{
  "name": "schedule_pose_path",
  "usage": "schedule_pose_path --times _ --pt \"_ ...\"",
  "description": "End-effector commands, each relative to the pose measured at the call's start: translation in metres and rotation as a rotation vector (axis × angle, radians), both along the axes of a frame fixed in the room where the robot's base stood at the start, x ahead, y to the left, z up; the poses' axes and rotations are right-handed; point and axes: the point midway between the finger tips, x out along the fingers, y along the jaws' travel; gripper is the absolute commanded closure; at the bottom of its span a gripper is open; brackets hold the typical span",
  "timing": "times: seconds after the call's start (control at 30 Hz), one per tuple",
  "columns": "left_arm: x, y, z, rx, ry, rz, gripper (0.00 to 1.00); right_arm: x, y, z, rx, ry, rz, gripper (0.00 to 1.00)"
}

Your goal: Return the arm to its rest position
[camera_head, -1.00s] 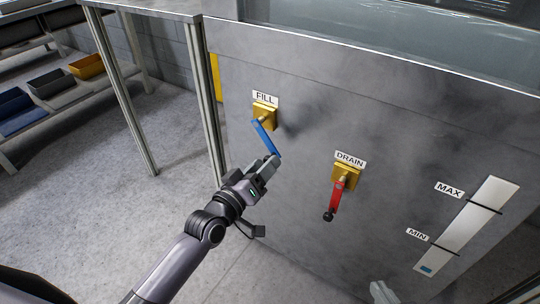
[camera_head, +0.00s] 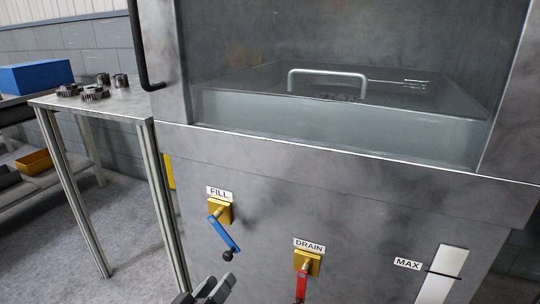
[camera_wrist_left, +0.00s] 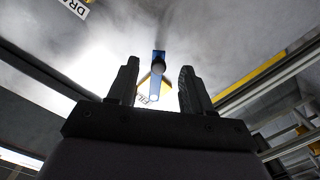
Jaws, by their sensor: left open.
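My left gripper (camera_head: 208,291) is at the bottom edge of the head view, open, below the blue FILL lever (camera_head: 222,232). The lever slants down to the right from its yellow mount (camera_head: 220,210) and ends in a black knob (camera_head: 228,254). In the left wrist view, the open fingers (camera_wrist_left: 160,68) have nothing held between them, and the blue lever (camera_wrist_left: 157,80) shows beyond them. The rest of my left arm is out of the head view. My right gripper is not in view.
The red DRAIN lever (camera_head: 301,286) hangs to the right of the left gripper. A tank with a glass front (camera_head: 340,125) and handled basket (camera_head: 328,74) fills the upper right. A metal table (camera_head: 115,104) with gears stands left. Floor between its legs is clear.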

Motion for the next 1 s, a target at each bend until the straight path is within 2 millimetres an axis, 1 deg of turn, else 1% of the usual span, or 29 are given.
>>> schedule_pose_path --times 0.03,0.07,0.1,0.17,0.2,0.3,0.5,0.53,0.57,0.77,1.0 --pt "-0.018 -0.003 -0.009 0.051 0.023 -0.012 0.5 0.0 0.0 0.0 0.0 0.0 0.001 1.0" --pt "-0.028 -0.004 -0.014 0.091 0.036 -0.021 0.5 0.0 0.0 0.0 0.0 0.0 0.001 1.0" --pt "-0.043 -0.005 -0.02 0.149 0.054 -0.032 0.5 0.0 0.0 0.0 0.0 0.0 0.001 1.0" --pt "-0.067 -0.005 -0.029 0.237 0.083 -0.049 0.5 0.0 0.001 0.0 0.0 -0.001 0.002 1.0" --pt "-0.081 -0.004 -0.033 0.295 0.101 -0.061 0.5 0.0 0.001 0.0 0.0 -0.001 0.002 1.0" --pt "-0.114 -0.001 -0.041 0.427 0.144 -0.086 0.5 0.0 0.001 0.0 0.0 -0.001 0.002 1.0" --pt "-0.171 0.013 -0.048 0.659 0.228 -0.131 0.5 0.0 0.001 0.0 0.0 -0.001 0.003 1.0" --pt "-0.173 0.014 -0.04 0.674 0.233 -0.131 0.5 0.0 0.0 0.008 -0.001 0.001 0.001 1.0" --pt "-0.171 0.015 -0.031 0.671 0.232 -0.127 0.5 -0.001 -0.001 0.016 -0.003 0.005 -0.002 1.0" --pt "-0.173 0.023 -0.006 0.672 0.259 -0.114 0.5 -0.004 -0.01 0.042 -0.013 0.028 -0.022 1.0" --pt "-0.178 0.036 0.029 0.68 0.298 -0.095 0.5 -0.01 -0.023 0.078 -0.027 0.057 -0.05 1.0"
